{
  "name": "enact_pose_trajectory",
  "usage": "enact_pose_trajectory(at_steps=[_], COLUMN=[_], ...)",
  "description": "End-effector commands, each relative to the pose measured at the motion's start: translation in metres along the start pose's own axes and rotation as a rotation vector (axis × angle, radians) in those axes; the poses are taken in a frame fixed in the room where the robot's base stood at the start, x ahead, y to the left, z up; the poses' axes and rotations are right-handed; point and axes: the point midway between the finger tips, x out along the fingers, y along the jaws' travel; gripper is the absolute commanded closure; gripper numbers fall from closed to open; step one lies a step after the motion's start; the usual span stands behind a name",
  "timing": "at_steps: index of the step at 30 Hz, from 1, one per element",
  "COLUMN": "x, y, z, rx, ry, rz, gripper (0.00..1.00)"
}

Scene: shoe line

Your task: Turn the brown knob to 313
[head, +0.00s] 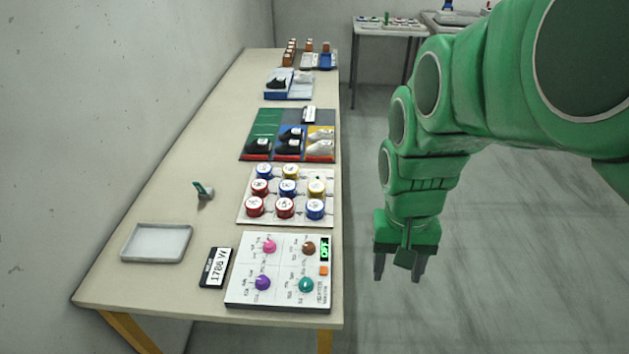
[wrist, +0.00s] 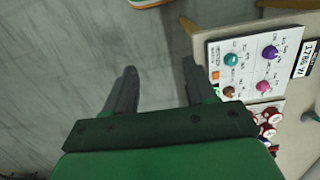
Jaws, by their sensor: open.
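The brown knob (head: 308,248) sits at the upper right of a white control panel (head: 245,291) on the near end of the table. A pink knob (head: 269,246), a purple knob (head: 262,283) and a teal knob (head: 306,285) share the panel. In the wrist view the brown knob (wrist: 229,92) is at the panel's lower left, just right of my fingers. Its pointer and scale are too small to read. My gripper (head: 400,276) is open and empty over the floor, right of the table and apart from the panel; its fingers also show in the wrist view (wrist: 157,88).
A small dark display (head: 325,248) and an orange button (head: 323,271) are beside the brown knob. A number plate reading about 1786 (head: 216,268) and a grey tray (head: 157,243) lie to the left. Several round capped items stand on a board (head: 241,217) behind the panel. The floor under my gripper is clear.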

Motion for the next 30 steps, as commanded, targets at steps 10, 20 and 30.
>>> enact_pose_trajectory(at_steps=[10, 20, 30], x=[0.013, 0.037, 0.071], y=[-0.044, -0.096, -0.156], z=[-0.075, -0.138, -0.19], rx=[0.031, 0.063, 0.093], ry=[0.032, 0.064, 0.094], rz=[0.011, 0.015, 0.011], gripper=[0.44, 0.44, 0.44])
